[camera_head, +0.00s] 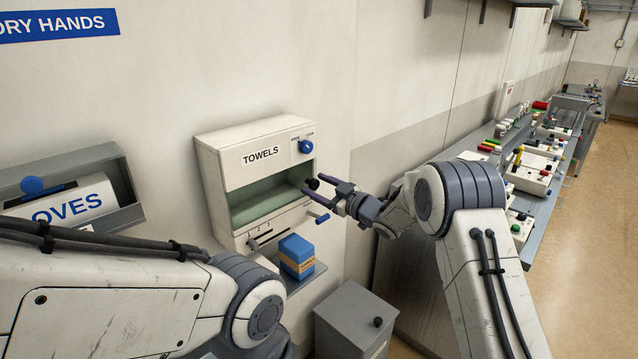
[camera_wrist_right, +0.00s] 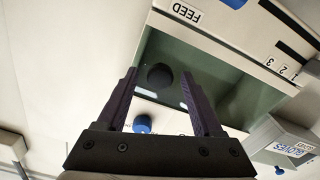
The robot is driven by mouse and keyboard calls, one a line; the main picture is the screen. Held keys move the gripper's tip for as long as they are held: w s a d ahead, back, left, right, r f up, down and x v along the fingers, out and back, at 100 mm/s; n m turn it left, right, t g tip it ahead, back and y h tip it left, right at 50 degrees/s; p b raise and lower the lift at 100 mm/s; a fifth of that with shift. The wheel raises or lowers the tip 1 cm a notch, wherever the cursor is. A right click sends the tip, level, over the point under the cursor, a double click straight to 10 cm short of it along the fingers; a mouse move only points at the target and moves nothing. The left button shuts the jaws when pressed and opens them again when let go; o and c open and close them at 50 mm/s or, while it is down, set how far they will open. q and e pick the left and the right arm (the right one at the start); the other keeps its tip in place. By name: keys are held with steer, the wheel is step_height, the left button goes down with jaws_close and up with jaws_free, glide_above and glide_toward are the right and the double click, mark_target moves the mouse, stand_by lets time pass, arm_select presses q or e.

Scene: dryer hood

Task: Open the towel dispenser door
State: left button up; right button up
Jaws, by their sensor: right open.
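The white towel dispenser (camera_head: 225,175) hangs on the wall, with a "TOWELS" label and a green-tinted recess across its front. A blue dial (camera_head: 305,146) sits at its upper right. A black round knob (camera_head: 313,183) is at the right of the recess; it also shows in the right wrist view (camera_wrist_right: 160,76). My right gripper (camera_head: 312,184) is open, with its purple fingers pointing at the dispenser. Its fingertips are on either side of the black knob, with gaps showing in the wrist view. The front appears closed. My left gripper is out of view.
A blue lever (camera_head: 322,218) sticks out at the dispenser's lower right. A blue-and-orange box (camera_head: 297,256) is on a small shelf below it. A grey bin (camera_head: 352,318) stands lower. A glove dispenser (camera_head: 80,204) is at left. A cluttered bench (camera_head: 548,182) runs along the right.

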jaws_close()
stand_by(1.4)
